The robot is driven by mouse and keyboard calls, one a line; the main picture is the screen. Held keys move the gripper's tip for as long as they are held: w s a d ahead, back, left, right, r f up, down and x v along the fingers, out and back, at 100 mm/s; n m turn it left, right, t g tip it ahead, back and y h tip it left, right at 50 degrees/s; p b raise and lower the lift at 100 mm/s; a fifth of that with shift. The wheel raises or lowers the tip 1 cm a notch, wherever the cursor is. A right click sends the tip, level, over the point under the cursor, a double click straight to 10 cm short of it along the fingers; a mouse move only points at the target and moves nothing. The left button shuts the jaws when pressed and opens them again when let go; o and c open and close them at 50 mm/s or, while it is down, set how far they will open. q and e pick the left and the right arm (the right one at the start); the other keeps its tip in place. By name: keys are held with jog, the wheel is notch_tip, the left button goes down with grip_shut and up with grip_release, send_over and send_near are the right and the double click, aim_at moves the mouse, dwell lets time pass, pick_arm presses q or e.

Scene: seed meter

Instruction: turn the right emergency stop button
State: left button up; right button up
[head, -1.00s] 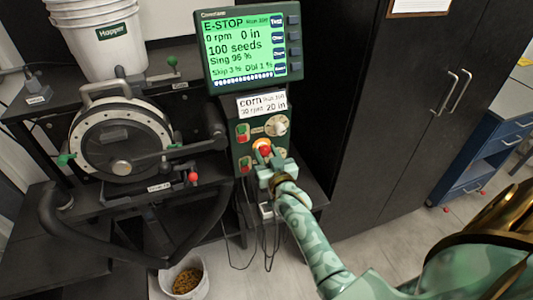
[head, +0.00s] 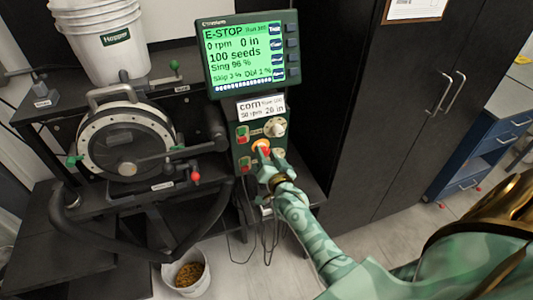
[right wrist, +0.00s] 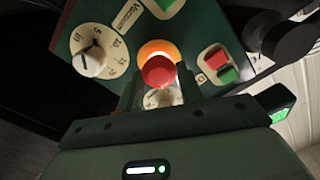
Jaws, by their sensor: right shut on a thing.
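The red emergency stop button (head: 262,146) with a lit orange ring sits on the green control panel (head: 243,155), below the white dial. In the right wrist view the red button (right wrist: 158,71) lies between the fingers of my right gripper (right wrist: 158,84). In the head view my right gripper (head: 268,157) reaches the button from below and is shut on it; the fingers partly cover it. The screen (head: 245,60) above reads E-STOP, 0 rpm. My left gripper is not in view.
A white dial (head: 275,127) and small red and green push buttons (head: 243,135) are close beside the button. The round seed meter (head: 125,142) with a red-knobbed lever stands left. A bucket of seeds (head: 187,274) is on the floor. A black cabinet (head: 400,100) stands right.

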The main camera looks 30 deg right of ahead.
dwell(0.4)
jog(key=o, duration=0.9)
jog(key=shift+c, duration=0.2)
jog(key=shift+o, duration=0.4)
jog(key=shift+w, duration=0.15)
jog(key=p+v, duration=0.1)
jog(key=v, duration=1.5)
jog(key=shift+p, duration=0.4)
jog(key=shift+a, duration=0.15)
